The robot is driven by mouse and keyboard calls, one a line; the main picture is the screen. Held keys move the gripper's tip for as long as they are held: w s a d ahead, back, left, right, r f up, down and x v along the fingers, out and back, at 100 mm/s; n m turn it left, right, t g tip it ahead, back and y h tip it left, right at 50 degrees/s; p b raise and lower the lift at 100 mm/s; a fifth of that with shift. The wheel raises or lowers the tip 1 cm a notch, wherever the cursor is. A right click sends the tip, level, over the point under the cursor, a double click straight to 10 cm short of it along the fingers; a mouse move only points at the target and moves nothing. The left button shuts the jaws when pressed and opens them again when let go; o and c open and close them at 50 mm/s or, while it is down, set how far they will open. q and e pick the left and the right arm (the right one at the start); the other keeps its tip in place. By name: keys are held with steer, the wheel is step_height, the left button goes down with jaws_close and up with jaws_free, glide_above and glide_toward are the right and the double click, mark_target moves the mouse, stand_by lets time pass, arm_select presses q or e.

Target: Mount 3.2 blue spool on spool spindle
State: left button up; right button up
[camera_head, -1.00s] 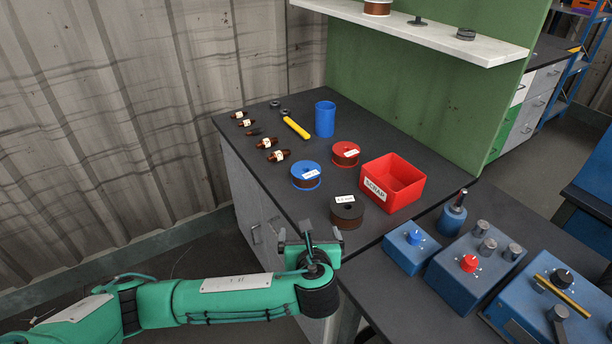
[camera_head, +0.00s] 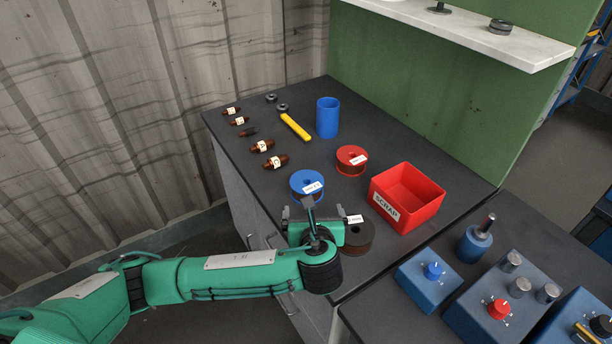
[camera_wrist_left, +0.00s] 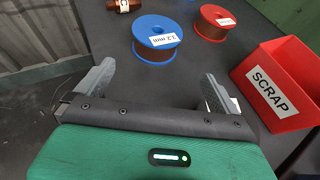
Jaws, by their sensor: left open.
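The blue spool (camera_head: 307,186), wound with brown wire, lies flat on the dark bench; its white label reads about "3.2 mm" in the left wrist view (camera_wrist_left: 157,38). My left gripper (camera_head: 314,212) is open and empty, just on the near side of the blue spool and apart from it. In the left wrist view the spool is ahead of and between the spread fingers (camera_wrist_left: 158,76). I cannot tell for sure which thing is the spool spindle; a blue stand with a dark upright rod (camera_head: 475,240) is at the right. My right gripper is not in view.
A black-topped spool (camera_head: 358,238) is close right of my left gripper. Several brown labelled parts lie left. Blue control boxes (camera_head: 430,280) are at right.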

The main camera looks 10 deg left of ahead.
mark_target(307, 186)
arm_select(q)
steer(key=shift+w+a+f, duration=0.15)
steer(key=shift+w+a, duration=0.05)
steer(key=shift+w, duration=0.45)
steer(key=x, duration=0.7)
steer(key=shift+w+a, duration=0.1)
steer(key=shift+w, duration=0.05)
steer(key=x, duration=0.2)
steer(key=a+x, duration=0.1)
steer(key=x, duration=0.1)
steer(key=shift+w, duration=0.5)
steer(key=c, duration=1.6)
